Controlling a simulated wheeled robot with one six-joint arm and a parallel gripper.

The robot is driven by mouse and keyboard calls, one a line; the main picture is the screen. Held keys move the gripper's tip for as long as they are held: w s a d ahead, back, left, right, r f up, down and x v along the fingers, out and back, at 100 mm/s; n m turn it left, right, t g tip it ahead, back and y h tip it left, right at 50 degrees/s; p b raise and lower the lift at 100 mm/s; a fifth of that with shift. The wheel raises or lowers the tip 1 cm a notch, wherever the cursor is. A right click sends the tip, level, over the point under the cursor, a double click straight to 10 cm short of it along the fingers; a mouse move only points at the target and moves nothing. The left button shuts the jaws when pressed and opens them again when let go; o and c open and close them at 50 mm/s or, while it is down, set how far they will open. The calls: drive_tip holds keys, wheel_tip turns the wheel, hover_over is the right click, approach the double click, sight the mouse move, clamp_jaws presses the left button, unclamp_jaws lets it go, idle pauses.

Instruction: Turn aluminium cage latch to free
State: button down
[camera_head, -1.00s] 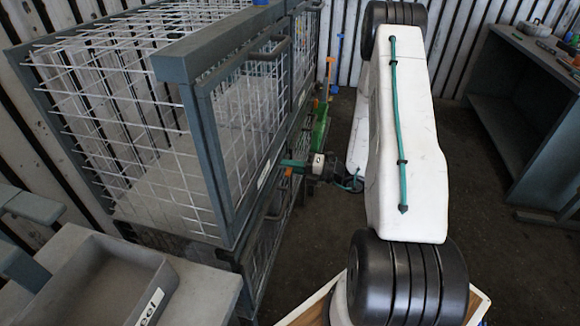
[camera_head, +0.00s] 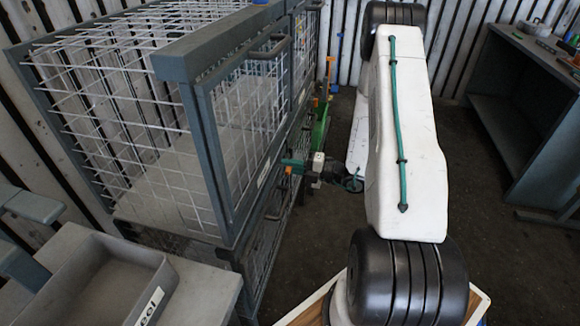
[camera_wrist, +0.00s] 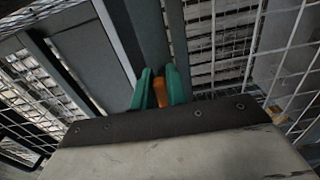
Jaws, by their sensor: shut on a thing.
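The wire cage has a blue-grey frame (camera_head: 208,150) and pale mesh, and stands left of my arm in the head view. An orange latch (camera_wrist: 160,92) shows between my green fingers in the wrist view, in front of the cage's frame bars. My gripper (camera_wrist: 160,88) is shut on this latch, with one finger on each side. In the head view my gripper (camera_head: 289,165) is small and sits at the cage's right-hand face, low down; a bit of orange shows there. Most of the latch is hidden by the fingers, so its exact angle is hard to tell.
Dark handles (camera_head: 270,48) stick out from the cage's face. A green object (camera_head: 321,125) stands behind the gripper. A grey bench (camera_head: 535,95) is at right. Dark floor between is clear.

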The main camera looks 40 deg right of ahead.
drive_tip(key=c, duration=1.4)
unclamp_jaws()
drive_tip(key=shift+d, duration=0.1)
drive_tip(key=shift+f, duration=0.1)
